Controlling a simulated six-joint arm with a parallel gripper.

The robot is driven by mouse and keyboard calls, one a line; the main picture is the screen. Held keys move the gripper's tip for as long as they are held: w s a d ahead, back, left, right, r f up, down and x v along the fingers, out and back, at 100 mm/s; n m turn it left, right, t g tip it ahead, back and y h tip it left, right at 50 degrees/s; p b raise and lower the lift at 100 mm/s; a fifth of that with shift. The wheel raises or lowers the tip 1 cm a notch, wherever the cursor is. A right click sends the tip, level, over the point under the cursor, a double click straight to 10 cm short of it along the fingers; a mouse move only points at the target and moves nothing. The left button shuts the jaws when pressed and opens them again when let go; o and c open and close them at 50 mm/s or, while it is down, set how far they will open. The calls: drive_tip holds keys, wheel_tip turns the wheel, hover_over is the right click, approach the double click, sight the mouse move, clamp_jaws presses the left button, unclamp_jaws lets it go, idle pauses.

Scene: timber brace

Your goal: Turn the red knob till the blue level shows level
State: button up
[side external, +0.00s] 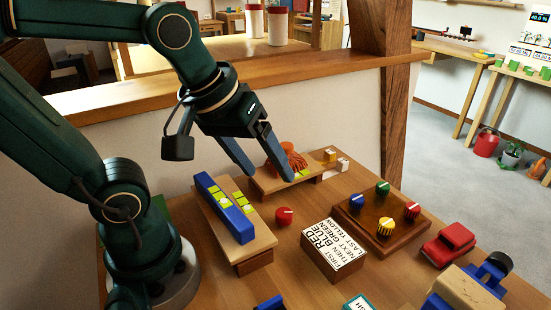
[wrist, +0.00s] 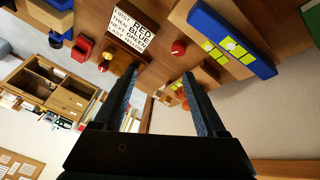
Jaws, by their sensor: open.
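The blue level (side external: 226,210) lies on a raised wooden board, with yellow-green vials on it; it also shows in the wrist view (wrist: 235,38). The bubbles are too small to read. A red knob (side external: 284,215) with a pale mark stands on the table just right of the board; the wrist view shows it too (wrist: 178,47). Another red knob (side external: 412,210) sits on a dark wooden block with blue, green and yellow knobs. My gripper (side external: 270,177) is open and empty, its fingers pointing down above the far part of the table, behind the lone red knob and apart from it.
A block with a printed colour-order card (side external: 333,247) stands right of the level. An orange ribbed object (side external: 288,159) sits on a small wooden stand near my fingers. A red toy car (side external: 448,245) is at the right. A wooden post (side external: 391,120) rises behind the table.

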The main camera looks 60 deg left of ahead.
drive_tip(key=w+a+f+n+g, duration=0.2)
drive_tip(key=w+f+n+g, duration=0.15)
drive_tip(key=w+n, duration=0.25)
drive_tip(key=n+g, duration=0.2)
drive_tip(key=n, duration=0.1)
hover_over(284, 212)
wheel_tip(284, 212, down, 7)
drive_tip(key=shift+w+d+r, duration=0.1)
drive_tip(key=shift+f, duration=2.7)
clamp_jaws()
